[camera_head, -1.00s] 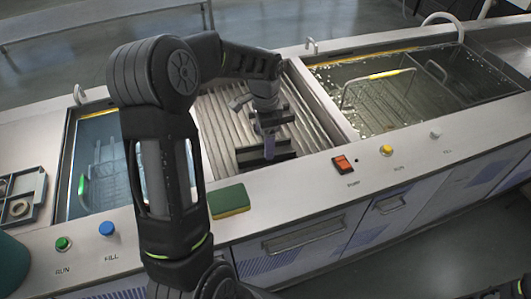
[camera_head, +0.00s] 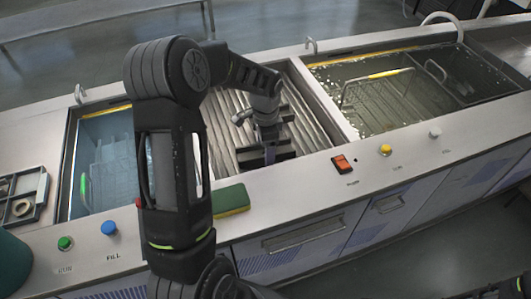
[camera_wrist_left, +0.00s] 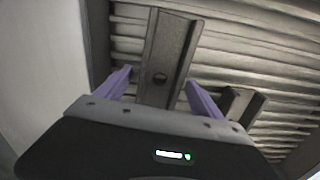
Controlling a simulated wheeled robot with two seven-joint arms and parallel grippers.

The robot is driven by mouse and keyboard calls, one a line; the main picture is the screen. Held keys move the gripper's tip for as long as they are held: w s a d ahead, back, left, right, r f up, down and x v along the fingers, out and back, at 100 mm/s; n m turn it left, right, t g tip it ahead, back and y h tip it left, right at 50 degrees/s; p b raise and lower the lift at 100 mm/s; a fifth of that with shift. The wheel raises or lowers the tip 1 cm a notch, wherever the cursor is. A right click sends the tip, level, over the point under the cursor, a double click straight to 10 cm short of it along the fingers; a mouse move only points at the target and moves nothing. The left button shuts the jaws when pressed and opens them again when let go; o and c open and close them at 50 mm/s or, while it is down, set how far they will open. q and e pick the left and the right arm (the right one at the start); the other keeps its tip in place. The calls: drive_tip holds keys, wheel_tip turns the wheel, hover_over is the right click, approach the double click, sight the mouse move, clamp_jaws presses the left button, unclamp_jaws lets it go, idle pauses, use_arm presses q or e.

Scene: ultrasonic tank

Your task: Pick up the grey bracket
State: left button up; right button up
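A grey bracket (camera_wrist_left: 163,75), a channel-shaped bar with a round hole, lies on the ribbed floor of the middle basin in the left wrist view. My left gripper (camera_wrist_left: 158,88) is open, with one purple finger on each side of the bracket and gaps visible between them. In the head view my left gripper (camera_head: 269,152) reaches down into the middle basin, and its wrist hides part of what lies there. A second, similar grey piece (camera_wrist_left: 240,104) lies right of the right finger in the wrist view.
The basin wall (camera_wrist_left: 98,40) stands close left of the fingers in the wrist view. A liquid-filled tank with a wire basket (camera_head: 380,95) is at right, another tank (camera_head: 100,150) at left. A green sponge (camera_head: 231,198) and several buttons sit along the front ledge.

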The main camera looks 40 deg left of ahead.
use_arm(q)
clamp_jaws()
idle(0.7)
